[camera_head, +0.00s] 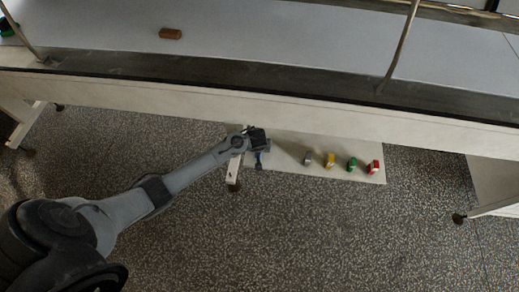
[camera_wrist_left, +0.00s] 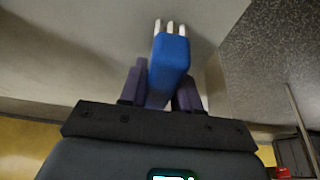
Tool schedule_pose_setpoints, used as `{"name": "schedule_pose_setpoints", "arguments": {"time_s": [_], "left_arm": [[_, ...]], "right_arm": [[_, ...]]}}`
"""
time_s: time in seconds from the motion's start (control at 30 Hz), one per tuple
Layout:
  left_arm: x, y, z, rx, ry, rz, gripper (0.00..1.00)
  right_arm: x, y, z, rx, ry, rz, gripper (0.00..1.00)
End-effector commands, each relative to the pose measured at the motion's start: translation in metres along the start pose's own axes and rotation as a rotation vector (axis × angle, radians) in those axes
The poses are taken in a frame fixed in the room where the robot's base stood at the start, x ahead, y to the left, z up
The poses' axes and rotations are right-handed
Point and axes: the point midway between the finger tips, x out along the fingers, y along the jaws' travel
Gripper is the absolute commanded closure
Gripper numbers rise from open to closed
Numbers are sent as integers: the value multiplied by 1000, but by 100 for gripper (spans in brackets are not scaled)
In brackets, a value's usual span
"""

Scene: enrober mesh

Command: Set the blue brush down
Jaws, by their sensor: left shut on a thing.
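My left gripper (camera_head: 259,150) is shut on the blue brush, over the left part of a pale low shelf (camera_head: 290,148) beneath the long table. In the wrist view the blue brush (camera_wrist_left: 170,62) stands between the two dark fingers of the left gripper (camera_wrist_left: 160,90), its white bristle tufts pointing away from the palm. In the head view the brush (camera_head: 258,162) is a small dark blue piece below the gripper. I cannot tell whether it touches the shelf. My right gripper is not in view.
On the shelf stand small grey (camera_head: 307,158), yellow (camera_head: 330,160), green (camera_head: 352,164) and red (camera_head: 374,167) objects in a row to the right of the gripper. The long table (camera_head: 220,95) overhangs behind. A brown block (camera_head: 171,34) lies on the table's grey surface.

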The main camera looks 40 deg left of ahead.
Motion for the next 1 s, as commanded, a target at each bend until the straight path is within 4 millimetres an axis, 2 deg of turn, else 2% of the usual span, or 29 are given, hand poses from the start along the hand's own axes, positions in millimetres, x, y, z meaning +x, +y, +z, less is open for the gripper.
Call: {"name": "schedule_pose_setpoints", "arguments": {"time_s": [0.07,0.5,0.53,0.67,0.7,1.0], "left_arm": [[10,0,4,0,1,-1,100],[13,0,5,-1,0,0,100],[13,0,5,-1,1,1,65],[12,0,5,-1,0,0,45],[12,0,5,-1,0,0,43],[10,0,4,-1,0,-1,43]], "right_arm": [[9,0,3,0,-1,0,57],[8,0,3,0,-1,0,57],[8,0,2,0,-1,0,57],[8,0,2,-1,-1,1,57],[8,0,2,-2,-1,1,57],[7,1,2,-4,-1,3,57]]}}
